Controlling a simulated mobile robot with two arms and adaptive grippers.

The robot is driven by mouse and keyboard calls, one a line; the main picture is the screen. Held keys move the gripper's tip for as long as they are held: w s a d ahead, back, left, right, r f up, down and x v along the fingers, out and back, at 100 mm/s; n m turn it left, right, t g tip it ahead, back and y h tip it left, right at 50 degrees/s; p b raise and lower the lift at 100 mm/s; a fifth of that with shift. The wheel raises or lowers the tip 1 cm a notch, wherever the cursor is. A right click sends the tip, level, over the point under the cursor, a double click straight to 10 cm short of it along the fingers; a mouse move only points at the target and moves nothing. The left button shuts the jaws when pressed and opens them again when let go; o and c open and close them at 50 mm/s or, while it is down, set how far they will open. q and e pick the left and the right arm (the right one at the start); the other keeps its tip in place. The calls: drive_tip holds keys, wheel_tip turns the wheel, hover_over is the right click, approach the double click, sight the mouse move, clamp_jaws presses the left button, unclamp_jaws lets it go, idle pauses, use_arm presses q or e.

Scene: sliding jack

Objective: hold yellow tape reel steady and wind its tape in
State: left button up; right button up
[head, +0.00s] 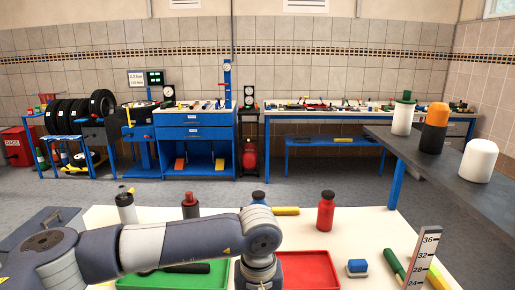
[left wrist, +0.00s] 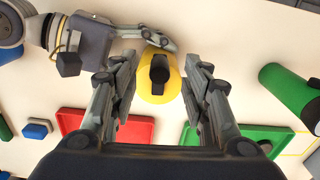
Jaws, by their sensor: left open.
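The yellow tape reel (left wrist: 147,89) is a round yellow disc on the cream table top in the left wrist view. A black handle-like part (left wrist: 160,72) stands up at its middle. My left gripper (left wrist: 161,65) is open, with one finger on each side of the reel and black part, apart from the black part. My right gripper (left wrist: 152,38) comes in from the upper left, its fingers at the reel's upper edge. Whether it touches or grips the reel I cannot tell. No reel or tape shows in the head view, where my left arm crosses the table.
A red tray (head: 308,270) and a green tray (head: 150,281) lie on the table. A red bottle (head: 326,212), a blue block (head: 357,266) and a ruler (head: 421,256) stand around them. A green cylinder (left wrist: 288,88) lies right of my left gripper in the wrist view.

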use_arm(q)
drive_tip(key=shift+f, duration=1.7)
drive_tip(key=c, duration=0.8)
drive_tip(key=shift+c, duration=0.2)
